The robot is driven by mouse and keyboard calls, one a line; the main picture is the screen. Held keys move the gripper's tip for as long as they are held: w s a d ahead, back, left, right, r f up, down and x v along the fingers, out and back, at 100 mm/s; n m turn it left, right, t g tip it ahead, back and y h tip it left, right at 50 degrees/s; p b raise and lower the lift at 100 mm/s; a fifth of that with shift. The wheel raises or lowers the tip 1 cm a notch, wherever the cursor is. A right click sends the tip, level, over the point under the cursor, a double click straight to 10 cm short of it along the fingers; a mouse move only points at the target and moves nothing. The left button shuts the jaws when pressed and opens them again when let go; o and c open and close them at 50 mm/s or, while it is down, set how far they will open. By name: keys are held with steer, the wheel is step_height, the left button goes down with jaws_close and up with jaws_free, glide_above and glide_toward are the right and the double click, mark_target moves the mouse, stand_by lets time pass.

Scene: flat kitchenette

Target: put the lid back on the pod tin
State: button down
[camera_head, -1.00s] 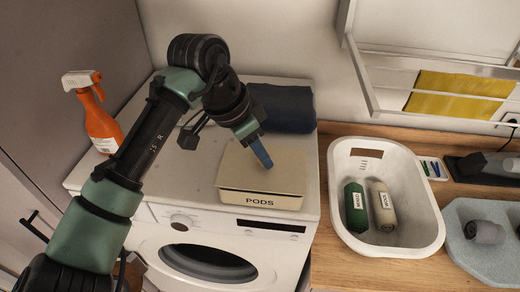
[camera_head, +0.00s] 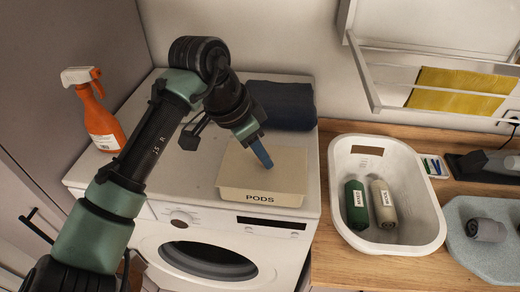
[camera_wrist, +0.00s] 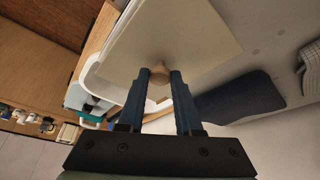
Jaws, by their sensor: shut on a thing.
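The pod tin (camera_head: 240,195) is a cream box marked PODS on the front of the washing machine's top. Its cream lid (camera_head: 243,165) lies over the tin's opening, roughly lined up with it. From here I cannot tell whether it is fully seated. My gripper (camera_head: 266,163) points down at the lid, with blue fingers. In the wrist view, my gripper (camera_wrist: 157,78) is shut on the lid's round knob (camera_wrist: 158,72), and the flat lid (camera_wrist: 175,35) spreads out beyond it. The fingers hide the knob in the head view.
On the white washing machine (camera_head: 190,150) stand an orange spray bottle (camera_head: 101,120) at left and a folded dark cloth (camera_head: 284,106) behind the tin. A white basket (camera_head: 345,225) with two bottles is right of the machine. A drying rack (camera_head: 430,85) hangs above.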

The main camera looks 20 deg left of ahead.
steer(key=c, duration=0.5)
jaws_free()
steer(key=b+v, duration=0.3)
steer(key=v, duration=1)
steer(key=w+d+r+t+h, duration=0.1)
steer(key=w+d+r+t, duration=0.2)
steer(key=w+d, duration=0.3)
steer(key=w+d+r+t, duration=0.2)
steer(key=w+d+t, duration=0.1)
steer(key=d, duration=0.4)
steer(key=d+r+t+h, duration=0.2)
steer(key=d+r+t, duration=0.5)
steer(key=d+r, duration=0.15)
steer(key=s+r+n+t+y, duration=0.2)
steer(key=s+r+t, duration=0.1)
steer(key=s+r, duration=0.1)
steer(key=s+a+r+n+t+y, duration=0.1)
steer(key=s+r+n+t+y, duration=0.1)
steer(key=s, duration=0.5)
steer(key=s+r+n+t+y, duration=0.1)
steer(key=s+r+n+t, duration=0.2)
steer(key=s+r+t, duration=0.3)
steer(key=shift+a+r+n+y, duration=0.3)
steer(key=shift+r+y, duration=0.1)
steer(key=shift+r, duration=0.15)
